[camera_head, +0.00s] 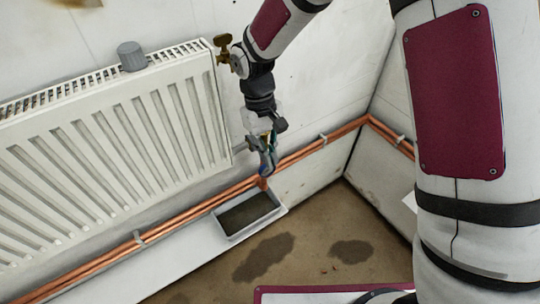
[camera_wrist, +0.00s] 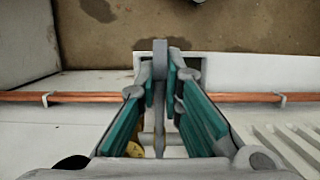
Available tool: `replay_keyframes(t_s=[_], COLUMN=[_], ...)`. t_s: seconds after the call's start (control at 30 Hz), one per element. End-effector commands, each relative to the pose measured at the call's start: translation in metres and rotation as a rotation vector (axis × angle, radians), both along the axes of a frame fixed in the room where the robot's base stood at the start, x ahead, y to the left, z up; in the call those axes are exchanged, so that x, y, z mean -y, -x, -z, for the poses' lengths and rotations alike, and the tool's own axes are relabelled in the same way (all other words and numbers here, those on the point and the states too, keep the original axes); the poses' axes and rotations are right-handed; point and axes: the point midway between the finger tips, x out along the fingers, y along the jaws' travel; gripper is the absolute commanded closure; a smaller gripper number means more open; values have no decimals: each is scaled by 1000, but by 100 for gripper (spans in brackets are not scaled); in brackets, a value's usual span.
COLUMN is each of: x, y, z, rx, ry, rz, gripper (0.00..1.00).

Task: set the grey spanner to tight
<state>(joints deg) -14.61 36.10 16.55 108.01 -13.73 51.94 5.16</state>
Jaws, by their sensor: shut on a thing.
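The grey spanner (camera_wrist: 159,75) shows in the wrist view as a grey bar running away from me between the teal-lined fingers of my gripper (camera_wrist: 168,85). The fingers are shut on it. In the head view my gripper (camera_head: 265,158) points down just beyond the right end of the radiator, low by the copper pipes. The spanner is hard to make out there, as the fingers and arm cover most of it. I cannot tell how the spanner sits on its fitting.
A white radiator (camera_head: 118,150) fills the left, with a grey cylinder (camera_head: 131,56) on top and a brass valve (camera_head: 223,48) at its upper right. Copper pipes (camera_head: 310,148) run along the wall. A grey tray (camera_head: 248,214) lies below my gripper. The floor has dark stains.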

Motion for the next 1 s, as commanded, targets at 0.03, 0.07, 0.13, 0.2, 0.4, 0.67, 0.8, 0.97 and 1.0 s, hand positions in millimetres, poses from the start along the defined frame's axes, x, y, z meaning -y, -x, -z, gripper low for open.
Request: replay_keyframes(t_s=[0.03,0.07,0.13,0.2,0.4,0.67,0.8,0.97,1.0], x=[0,0,0,0,0,0,0,0,0], y=[-1,-1,-1,-1,-1,-1,-1,-2,-2], z=[0,0,0,-1,-1,-1,-12,-39,-47], rx=[2,1,2,3,2,2,4,6,7], ry=[-1,0,-1,-1,-1,0,-1,-2,-2], rz=[-1,-1,-1,-1,-1,0,0,0,0], gripper=[100,100,100,100,72,72,72,72,72])
